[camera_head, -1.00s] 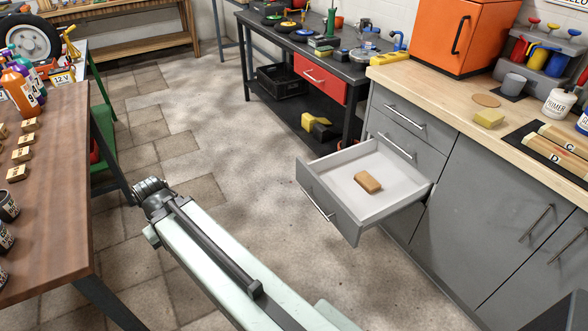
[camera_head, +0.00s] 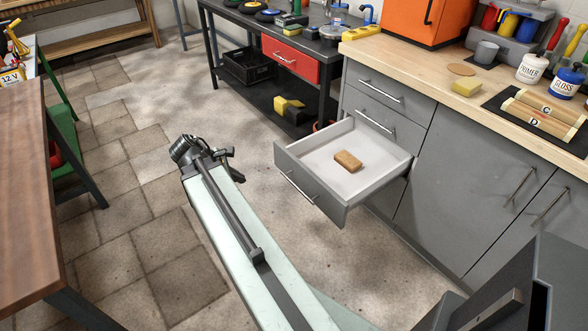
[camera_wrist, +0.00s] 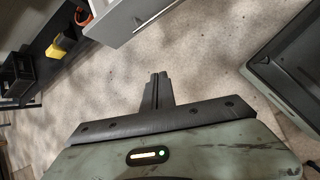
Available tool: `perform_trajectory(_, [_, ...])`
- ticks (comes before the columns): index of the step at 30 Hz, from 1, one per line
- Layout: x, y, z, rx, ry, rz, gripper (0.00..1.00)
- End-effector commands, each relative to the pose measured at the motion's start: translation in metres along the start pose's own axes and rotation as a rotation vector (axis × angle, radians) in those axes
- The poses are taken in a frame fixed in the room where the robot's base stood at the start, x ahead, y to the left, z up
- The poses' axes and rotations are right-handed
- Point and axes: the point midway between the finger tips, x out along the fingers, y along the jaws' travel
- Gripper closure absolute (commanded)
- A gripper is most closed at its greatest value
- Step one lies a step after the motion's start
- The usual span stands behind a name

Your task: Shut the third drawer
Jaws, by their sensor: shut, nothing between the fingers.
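The third drawer (camera_head: 308,187) of the grey cabinet is pulled far out, below two shut drawers. A brown block (camera_head: 347,161) lies on its white floor. The drawer's front and handle also show at the top of the wrist view (camera_wrist: 122,18). My gripper (camera_head: 228,158) is to the left of the drawer front in the head view, apart from it. In the wrist view my gripper (camera_wrist: 157,80) is shut and empty over bare floor, with the drawer beyond its tips.
A wooden table (camera_head: 30,195) stands at the left. A dark bench (camera_head: 310,50) with a red drawer (camera_head: 290,60) is behind. The counter (camera_head: 450,88) holds a sponge, pots and rollers. The floor between is clear.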

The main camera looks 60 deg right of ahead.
Motion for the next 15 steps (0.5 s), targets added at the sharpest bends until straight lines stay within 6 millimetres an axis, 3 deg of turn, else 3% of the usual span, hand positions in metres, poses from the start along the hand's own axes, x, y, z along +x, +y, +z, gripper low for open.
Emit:
perform_trajectory(1, [0.017,0.004,0.029,-0.089,-0.060,-0.002,1.00])
perform_trajectory(3, [0.029,0.008,0.061,-0.207,-0.128,-0.011,1.00])
perform_trajectory(6, [0.037,0.009,0.087,-0.305,-0.182,-0.026,1.00])
perform_trajectory(11, [0.040,0.010,0.094,-0.337,-0.197,-0.031,1.00])
perform_trajectory(15, [0.056,0.009,0.094,-0.335,-0.195,-0.031,1.00])
